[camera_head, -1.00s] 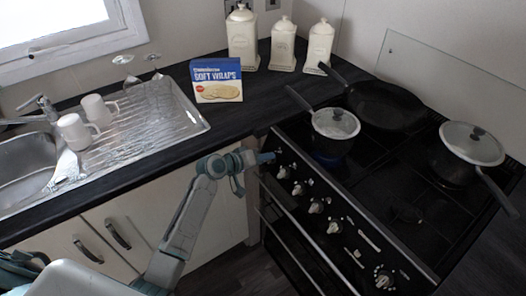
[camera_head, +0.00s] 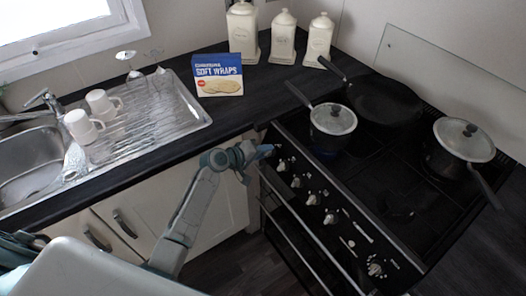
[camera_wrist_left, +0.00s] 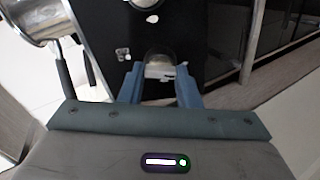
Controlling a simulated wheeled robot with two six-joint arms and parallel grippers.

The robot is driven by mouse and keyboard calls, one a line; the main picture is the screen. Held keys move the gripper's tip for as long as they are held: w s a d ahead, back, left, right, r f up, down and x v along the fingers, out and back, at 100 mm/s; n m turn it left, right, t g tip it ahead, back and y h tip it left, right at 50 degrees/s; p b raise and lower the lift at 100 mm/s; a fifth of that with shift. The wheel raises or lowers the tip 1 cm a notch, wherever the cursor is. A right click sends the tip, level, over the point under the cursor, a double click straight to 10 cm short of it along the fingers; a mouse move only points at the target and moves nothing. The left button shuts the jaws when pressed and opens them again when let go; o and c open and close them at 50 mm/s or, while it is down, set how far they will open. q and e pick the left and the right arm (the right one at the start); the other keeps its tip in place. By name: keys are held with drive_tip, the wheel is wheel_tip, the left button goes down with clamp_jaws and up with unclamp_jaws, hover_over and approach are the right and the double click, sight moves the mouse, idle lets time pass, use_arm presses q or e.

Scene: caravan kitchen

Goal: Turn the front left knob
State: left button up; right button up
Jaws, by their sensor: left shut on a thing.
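The stove's black front panel (camera_head: 346,228) carries a row of silver knobs. My left gripper (camera_head: 268,150) is at the left end of this row and covers the knob there in the head view. In the left wrist view, that knob (camera_wrist_left: 160,69) sits between the two blue fingertips of my left gripper (camera_wrist_left: 160,84), which is shut on it. The neighbouring knob (camera_head: 283,165) is free, just right of the gripper. My right gripper is not in view.
A small lidded pan (camera_head: 332,119) stands on the front left burner, with a bluish glow under it. A frying pan (camera_head: 384,100) and another lidded pan (camera_head: 462,140) are on the hob. A wraps box (camera_head: 218,75) stands on the counter. Oven handles run below the knobs.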

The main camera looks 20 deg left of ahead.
use_arm(q)
drive_tip(key=o, duration=1)
drive_tip(key=shift+c, duration=0.2)
drive_tip(key=b+v, duration=0.2)
drive_tip(key=v, duration=0.8)
drive_tip(key=shift+s+a+r, duration=0.15)
drive_tip(key=shift+s+a, duration=0.05)
drive_tip(key=shift+s, duration=0.1)
